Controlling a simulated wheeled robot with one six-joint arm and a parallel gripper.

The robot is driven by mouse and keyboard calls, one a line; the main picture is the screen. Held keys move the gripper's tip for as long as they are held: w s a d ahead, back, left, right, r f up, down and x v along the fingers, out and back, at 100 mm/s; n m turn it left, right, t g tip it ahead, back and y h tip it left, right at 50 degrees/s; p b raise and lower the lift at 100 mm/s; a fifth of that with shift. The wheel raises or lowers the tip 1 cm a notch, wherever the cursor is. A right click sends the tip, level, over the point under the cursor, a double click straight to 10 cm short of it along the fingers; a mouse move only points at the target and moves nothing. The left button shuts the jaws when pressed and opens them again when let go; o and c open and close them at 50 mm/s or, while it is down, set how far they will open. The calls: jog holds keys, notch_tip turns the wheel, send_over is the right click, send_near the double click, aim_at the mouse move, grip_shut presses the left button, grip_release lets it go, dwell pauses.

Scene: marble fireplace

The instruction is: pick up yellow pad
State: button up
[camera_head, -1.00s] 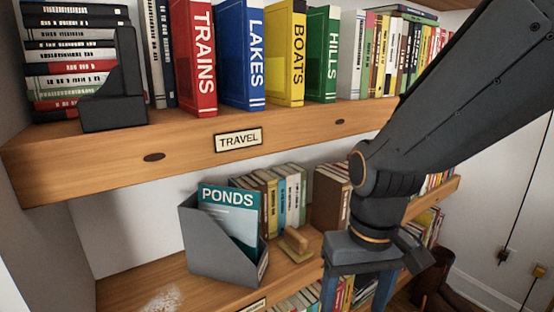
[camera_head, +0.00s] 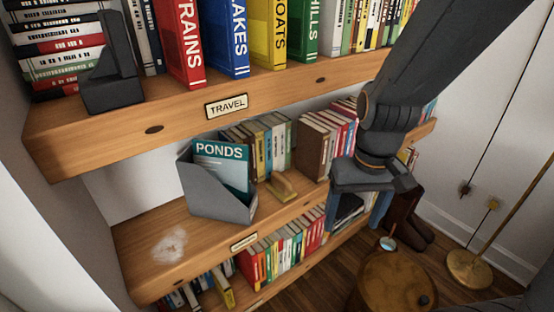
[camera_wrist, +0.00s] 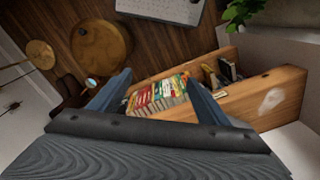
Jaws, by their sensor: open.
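A small tan block with a wooden top and a yellowish pad-like base (camera_head: 283,187) lies on the middle wooden shelf (camera_head: 205,235), just right of the grey magazine holder (camera_head: 222,198). It is the only thing I see that could be the yellow pad. My gripper (camera_head: 355,212) is open and points down, to the right of the block and apart from it. Nothing shows between its fingers. In the wrist view, my gripper (camera_wrist: 157,80) has its fingers spread above the lower books and floor. I cannot make out the pad there.
A teal PONDS book (camera_head: 222,162) stands in the holder. Books (camera_head: 262,142) stand behind the block, and brown volumes (camera_head: 316,148) stand right of it. The upper TRAVEL shelf (camera_head: 180,110) overhangs. A round wooden stool (camera_head: 392,282) stands below my gripper. The dusty left shelf end is clear.

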aim_at(284, 179)
jog(key=w+a+f+n+t+y+b, duration=0.1)
jog(key=w+a+f+n+b, duration=0.1)
jog(key=w, duration=0.7)
jog(key=w+a+f+n+t+y+b, duration=0.1)
jog(key=w+a+f+b, duration=0.3)
jog(key=w, duration=0.5)
jog(key=w+a+f+n+t+y+b, duration=0.1)
jog(key=w+a+f+n+t+b, duration=0.1)
jog(key=w, duration=0.7)
jog(key=shift+w+a+f+n+t+b, duration=0.15)
jog(key=shift+a+f+n+b, duration=0.15)
jog(key=shift+a, duration=0.15)
jog(key=shift+s+a+f+n+t+b, duration=0.15)
jog(key=shift+a+f+b, duration=0.15)
jog(key=shift+a, duration=0.2)
jog(key=shift+w+a+f+n+t+b, duration=0.1)
jog(key=shift+a+f+n+b, duration=0.15)
jog(key=shift+a+b, duration=0.15)
jog(key=shift+b+x, duration=0.6)
jog(key=shift+x, duration=3.2)
jog(key=shift+r, duration=0.1)
jog(key=c, duration=1.2)
jog(key=shift+c, duration=0.3)
jog(key=shift+r, duration=0.1)
